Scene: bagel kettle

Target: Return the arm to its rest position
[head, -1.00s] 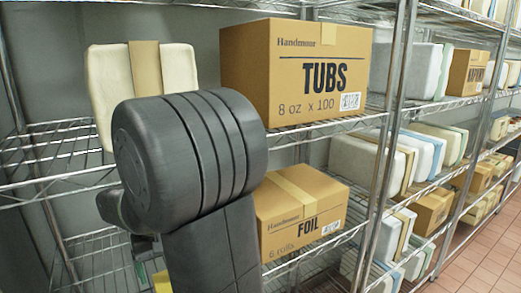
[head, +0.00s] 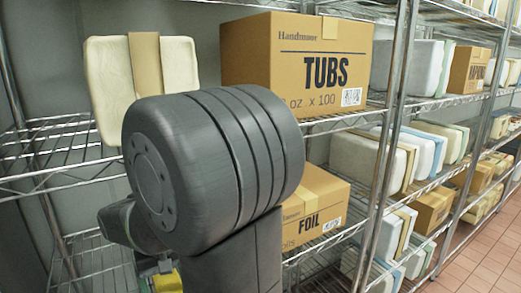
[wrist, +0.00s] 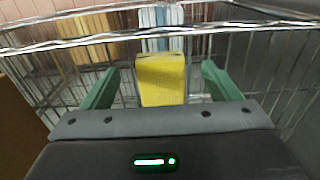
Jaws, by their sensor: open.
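My gripper (wrist: 160,70) is open, its two green fingers spread apart in the wrist view. A yellow block-like thing (wrist: 162,80) shows between the fingers in that view, with gaps on both sides; I cannot tell how far beyond the fingertips it is. The yellow thing also shows at the bottom of the head view (head: 168,282), partly hidden by my arm. My arm is bent in front of the shelving, its large dark joint covering part of the boxes. In the head view the fingers are mostly hidden.
A wire shelving rack holds a TUBS box (head: 325,68), a FOIL box (head: 318,212) partly behind my arm, and a cream package with a tan band (head: 108,82). A chrome post (head: 391,130) stands right of the boxes. Tiled floor (head: 470,250) is clear at lower right.

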